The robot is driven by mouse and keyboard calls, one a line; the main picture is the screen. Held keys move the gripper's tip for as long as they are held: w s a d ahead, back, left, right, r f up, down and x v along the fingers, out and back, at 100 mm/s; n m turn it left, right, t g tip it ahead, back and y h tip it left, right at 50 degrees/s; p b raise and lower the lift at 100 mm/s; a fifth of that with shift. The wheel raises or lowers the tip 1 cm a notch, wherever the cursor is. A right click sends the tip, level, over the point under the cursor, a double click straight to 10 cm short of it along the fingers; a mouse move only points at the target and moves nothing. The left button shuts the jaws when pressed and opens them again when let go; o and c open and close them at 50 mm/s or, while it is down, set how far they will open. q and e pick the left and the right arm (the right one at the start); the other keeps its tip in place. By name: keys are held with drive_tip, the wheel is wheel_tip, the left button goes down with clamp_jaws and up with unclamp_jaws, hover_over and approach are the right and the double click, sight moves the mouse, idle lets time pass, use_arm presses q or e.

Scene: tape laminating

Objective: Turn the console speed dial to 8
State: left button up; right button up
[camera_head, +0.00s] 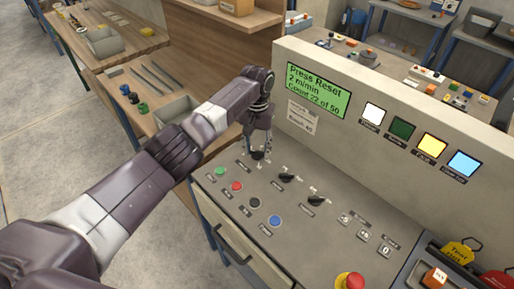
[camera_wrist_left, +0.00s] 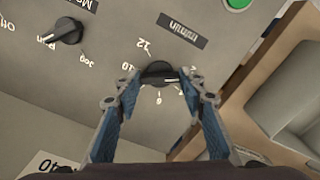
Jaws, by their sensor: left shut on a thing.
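The speed dial (camera_wrist_left: 158,72) is a black round knob with the label "m/min" (camera_wrist_left: 182,29) beside it, upside down in the left wrist view. The numbers 12, 10 and 6 show around it. The place between 10 and 6 is hidden by a finger. A white mark on the knob points to the right in this view. My left gripper (camera_wrist_left: 160,78) is shut on the dial, one finger on each side. In the head view the left gripper (camera_head: 258,150) points down at the console (camera_head: 330,236). The display (camera_head: 318,90) reads "Press Reset, 2 m/min, Count 22 of 50". My right gripper is out of view.
Two black selector knobs (camera_head: 287,177) (camera_head: 317,200) stand right of the dial. Green (camera_head: 219,171), red (camera_head: 237,186), black (camera_head: 255,202) and blue (camera_head: 275,221) buttons sit in front. A red emergency stop (camera_head: 350,281) is at the front edge. The display wall rises behind.

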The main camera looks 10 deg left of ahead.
use_arm(q)
drive_tip(key=m, duration=0.7)
drive_tip(key=shift+m, duration=0.4)
drive_tip(key=m, duration=1.4)
drive_tip(key=m+b, duration=0.1)
drive_tip(key=m, duration=0.6)
drive_tip(key=shift+w+r, duration=0.1)
drive_tip(key=o, duration=1.2)
drive_tip(key=shift+c, duration=0.2)
